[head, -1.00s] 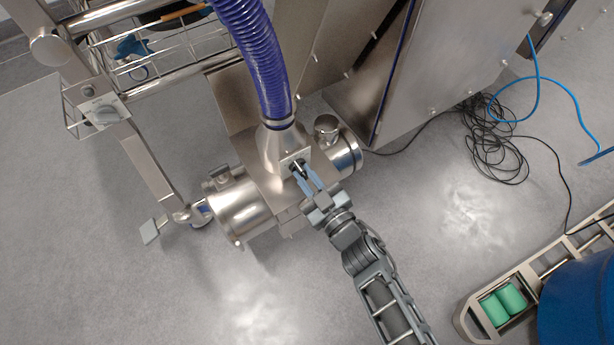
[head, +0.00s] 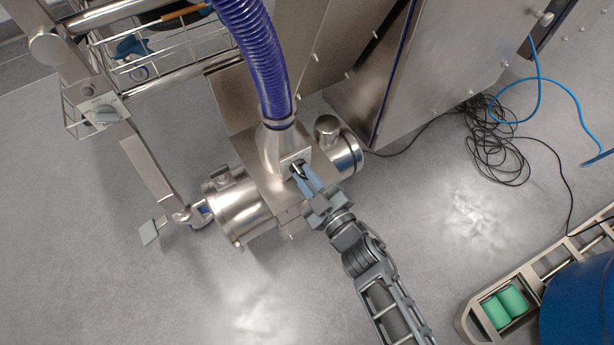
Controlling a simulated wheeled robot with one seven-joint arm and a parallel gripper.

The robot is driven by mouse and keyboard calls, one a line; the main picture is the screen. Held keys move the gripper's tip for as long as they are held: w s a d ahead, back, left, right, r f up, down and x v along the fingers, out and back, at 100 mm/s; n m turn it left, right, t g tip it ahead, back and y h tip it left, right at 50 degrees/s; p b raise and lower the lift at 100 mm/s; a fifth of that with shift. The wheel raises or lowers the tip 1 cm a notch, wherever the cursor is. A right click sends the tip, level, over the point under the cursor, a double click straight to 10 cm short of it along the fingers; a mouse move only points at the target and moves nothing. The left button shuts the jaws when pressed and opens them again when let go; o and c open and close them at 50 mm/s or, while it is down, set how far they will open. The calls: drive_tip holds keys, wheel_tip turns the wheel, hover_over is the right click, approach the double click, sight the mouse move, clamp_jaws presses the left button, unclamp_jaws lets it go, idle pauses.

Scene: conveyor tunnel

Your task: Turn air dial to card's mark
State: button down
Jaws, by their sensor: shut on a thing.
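The air dial (head: 297,166) is a small dark knob on a pale plate at the foot of the steel cone below the blue hose, near the middle of the head view. My gripper (head: 301,174) is shut on the dial, its light blue fingers on either side of it. The fingers hide much of the dial, so its pointer and setting cannot be read.
A ribbed blue hose (head: 254,60) rises from the steel blower (head: 240,208). Black cable (head: 490,150) lies coiled on the floor at right. Green rolls (head: 504,306) lie lower right. The floor below the blower is clear.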

drive_tip(key=c, duration=1.1)
unclamp_jaws()
drive_tip(key=p+v, duration=0.1)
drive_tip(key=v, duration=0.7)
drive_tip(key=shift+p, duration=0.4)
